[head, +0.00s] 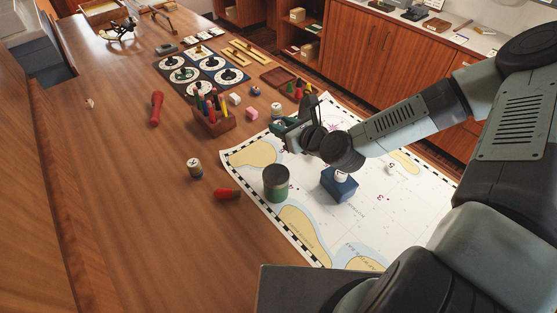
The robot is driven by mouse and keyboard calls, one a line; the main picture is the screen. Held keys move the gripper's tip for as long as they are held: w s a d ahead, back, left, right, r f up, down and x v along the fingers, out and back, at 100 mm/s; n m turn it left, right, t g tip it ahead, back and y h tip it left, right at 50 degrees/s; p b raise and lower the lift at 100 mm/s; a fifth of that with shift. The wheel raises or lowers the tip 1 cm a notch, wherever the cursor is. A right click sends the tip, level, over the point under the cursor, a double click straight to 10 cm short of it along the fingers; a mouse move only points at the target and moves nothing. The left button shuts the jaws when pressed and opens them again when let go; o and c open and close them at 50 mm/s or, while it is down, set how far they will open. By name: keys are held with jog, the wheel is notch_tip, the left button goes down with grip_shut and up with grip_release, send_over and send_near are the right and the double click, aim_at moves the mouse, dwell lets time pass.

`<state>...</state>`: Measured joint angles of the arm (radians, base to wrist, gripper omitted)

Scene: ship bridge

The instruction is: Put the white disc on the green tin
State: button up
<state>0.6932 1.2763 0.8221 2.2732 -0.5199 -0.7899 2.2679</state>
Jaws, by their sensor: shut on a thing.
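A small white round piece (341,175) sits on a blue box (339,188) right of the tin. Another small white piece (390,168) is farther right on the chart. I cannot tell which piece is the white disc. The tin's top looks bare.
A pale cylinder (195,168) and a red object (227,194) lie left of the tin. A wooden holder (214,123) with coloured sticks stands near my gripper. Another pale round piece (277,108) is just beyond my gripper. The wooden table's near left is clear.

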aim_at(282, 177)
jog(key=s+n+g, duration=0.1)
jog(key=s, duration=0.2)
jog(key=s+n+g+y, duration=0.1)
jog(key=s, duration=0.3)
jog(key=s+n+g+y, duration=0.1)
jog(key=s, duration=0.3)
jog(key=shift+s+d+r, duration=0.2)
jog(key=shift+d+r, duration=0.05)
jog(key=shift+r, duration=0.05)
jog(key=shift+f, duration=2.25)
jog(key=shift+f, duration=0.1)
jog(key=o, duration=1)
jog(key=shift+d+r, duration=0.1)
jog(key=shift+r, duration=0.1)
jog(key=v, duration=0.7)
jog(key=shift+d, duration=0.15)
